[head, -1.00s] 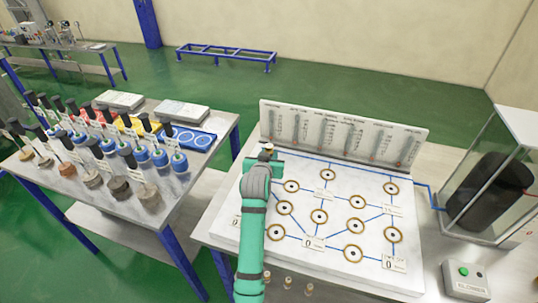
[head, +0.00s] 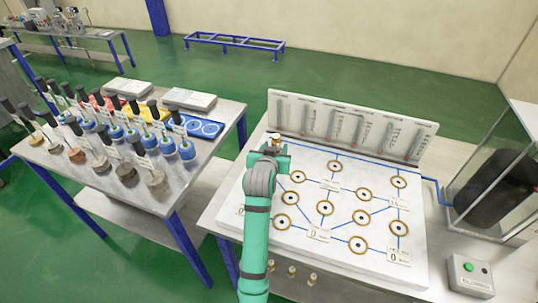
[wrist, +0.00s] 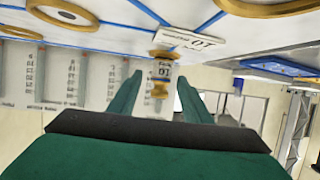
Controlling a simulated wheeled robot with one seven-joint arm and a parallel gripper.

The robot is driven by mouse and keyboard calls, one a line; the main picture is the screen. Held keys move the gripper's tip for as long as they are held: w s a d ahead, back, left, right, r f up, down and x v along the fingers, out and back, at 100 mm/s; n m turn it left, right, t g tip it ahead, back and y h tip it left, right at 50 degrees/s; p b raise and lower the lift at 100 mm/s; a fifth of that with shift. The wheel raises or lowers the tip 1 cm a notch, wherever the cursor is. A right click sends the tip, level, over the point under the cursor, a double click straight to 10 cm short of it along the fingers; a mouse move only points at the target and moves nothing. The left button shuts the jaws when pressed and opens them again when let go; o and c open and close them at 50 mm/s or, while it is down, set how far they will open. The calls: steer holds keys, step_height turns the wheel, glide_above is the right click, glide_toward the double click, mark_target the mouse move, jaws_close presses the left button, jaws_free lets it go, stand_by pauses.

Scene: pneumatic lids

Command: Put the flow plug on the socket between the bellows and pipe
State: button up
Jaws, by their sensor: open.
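The flow plug (head: 275,138) is a small white-labelled cylinder with brass-coloured ends. It also shows in the wrist view (wrist: 161,72), where the scene looks upside down, standing against the white board (head: 318,258) beside a small label plate. My gripper (wrist: 160,80) is open, with one green finger on each side of the plug and gaps visible. In the head view my gripper (head: 272,150) is at the board's far left corner, just in front of the plug. The socket beneath the plug is hidden. Several ringed sockets joined by blue lines show, including one (head: 335,166) at the back.
A panel of gauges (head: 350,128) rises along the board's back edge. Small brass-topped pieces (head: 291,271) stand at the front of the table. A left table (head: 150,195) carries several handled tools. A glass case with a black cylinder (head: 495,193) and a green-button box (head: 470,268) are right.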

steer(key=v, duration=0.6)
steer(key=shift+s+r, duration=0.15)
steer(key=shift+s, duration=0.05)
steer(key=shift+v, duration=0.8)
steer(key=shift+a, duration=0.2)
steer(key=shift+w, duration=0.1)
